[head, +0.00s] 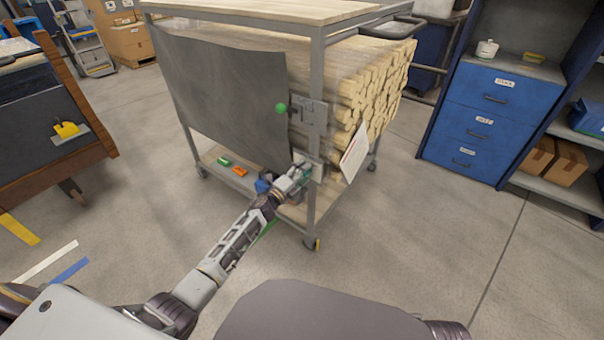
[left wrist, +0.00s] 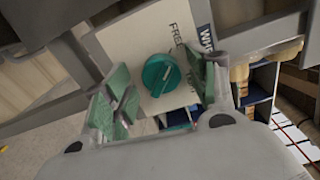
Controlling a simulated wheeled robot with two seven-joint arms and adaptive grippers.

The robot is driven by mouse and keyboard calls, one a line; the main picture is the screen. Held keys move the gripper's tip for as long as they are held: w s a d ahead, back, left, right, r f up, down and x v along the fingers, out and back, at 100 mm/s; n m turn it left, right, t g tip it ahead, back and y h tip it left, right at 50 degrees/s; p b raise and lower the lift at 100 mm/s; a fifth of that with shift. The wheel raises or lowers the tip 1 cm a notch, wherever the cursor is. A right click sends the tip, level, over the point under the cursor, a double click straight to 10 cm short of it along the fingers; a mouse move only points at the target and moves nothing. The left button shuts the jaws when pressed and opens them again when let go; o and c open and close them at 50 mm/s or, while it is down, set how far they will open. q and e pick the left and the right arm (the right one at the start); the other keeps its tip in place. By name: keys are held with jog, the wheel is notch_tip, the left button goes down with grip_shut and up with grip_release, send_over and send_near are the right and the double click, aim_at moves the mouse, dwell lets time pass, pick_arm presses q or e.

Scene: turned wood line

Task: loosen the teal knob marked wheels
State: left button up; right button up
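The teal knob (left wrist: 160,75) sits on a pale plate (left wrist: 143,46) with lettering that reads "FREE" and part of "WH". A pale pointer mark shows on the knob's face. In the left wrist view the green-padded fingers of my left gripper (left wrist: 164,88) are apart, one on each side of the knob. I see a gap between each finger and the knob, and cannot tell how far in front of it they are. In the head view my left gripper (head: 297,176) is at the cart's near corner post and hides most of the knob. My right gripper is out of view.
The cart (head: 317,90) carries stacked wood strips (head: 375,80) behind a dark sheet (head: 225,95). A white card (head: 354,152) hangs to the right. The floor right of the cart is clear.

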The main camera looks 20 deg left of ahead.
pick_arm(q)
jog(key=shift+s, duration=0.15)
jog(key=v, duration=1.1)
jog(key=shift+s+a, duration=0.15)
jog(key=shift+s, duration=0.2)
dwell(0.5)
dwell(0.6)
